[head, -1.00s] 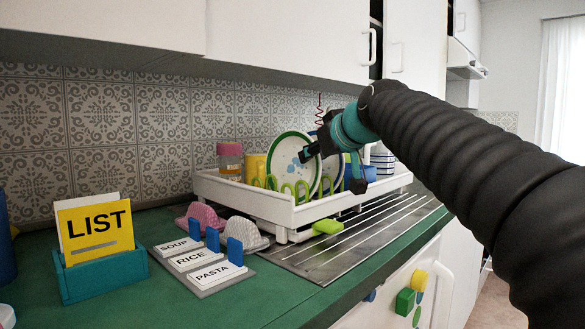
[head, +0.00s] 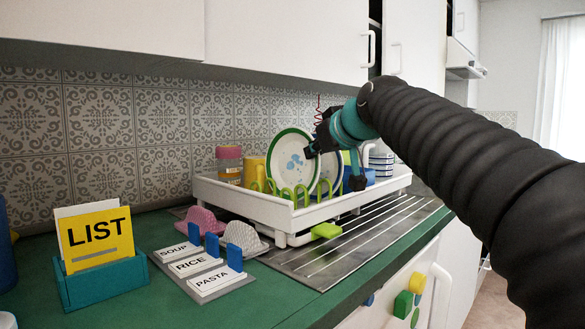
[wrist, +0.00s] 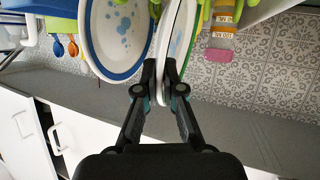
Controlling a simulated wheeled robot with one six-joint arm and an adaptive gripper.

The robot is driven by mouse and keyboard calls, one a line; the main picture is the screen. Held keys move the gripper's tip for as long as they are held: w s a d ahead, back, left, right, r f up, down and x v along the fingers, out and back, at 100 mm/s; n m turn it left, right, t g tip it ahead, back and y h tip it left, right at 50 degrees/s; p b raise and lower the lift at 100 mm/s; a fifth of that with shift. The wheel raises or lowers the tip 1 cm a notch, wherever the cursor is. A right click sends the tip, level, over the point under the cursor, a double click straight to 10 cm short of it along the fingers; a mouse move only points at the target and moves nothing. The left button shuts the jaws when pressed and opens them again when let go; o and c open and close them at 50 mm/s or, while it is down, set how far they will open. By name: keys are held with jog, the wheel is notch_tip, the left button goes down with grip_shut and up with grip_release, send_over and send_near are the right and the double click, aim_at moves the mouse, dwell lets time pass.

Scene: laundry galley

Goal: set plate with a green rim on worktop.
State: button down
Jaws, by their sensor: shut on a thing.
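The plate with a green rim (head: 291,156) stands upright at the dish rack (head: 243,197), its white face with blue marks toward the head camera. Its lower edge is behind the rack's green prongs, so I cannot tell if it touches the rack. My gripper (head: 311,150) is shut on the plate's edge from the right; in the wrist view the fingers (wrist: 161,76) pinch the plate (wrist: 176,40), seen nearly edge-on. A blue-rimmed plate (wrist: 118,38) stands close beside it, outside the fingers. The green worktop (head: 325,307) runs in front of the rack.
A grooved drainer (head: 375,232) lies under and before the rack. Pink and grey scalloped holders, a SOUP, RICE, PASTA label board (head: 195,265) and a LIST box (head: 100,283) occupy the worktop's left. A jar (head: 229,168) and mugs stand in the rack. Wall cabinets hang above.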

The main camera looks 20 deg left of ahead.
jog(key=shift+r+p, duration=0.6)
jog(key=shift+r, duration=0.35)
jog(key=shift+s+a+r, duration=0.1)
jog(key=shift+r, duration=4.2)
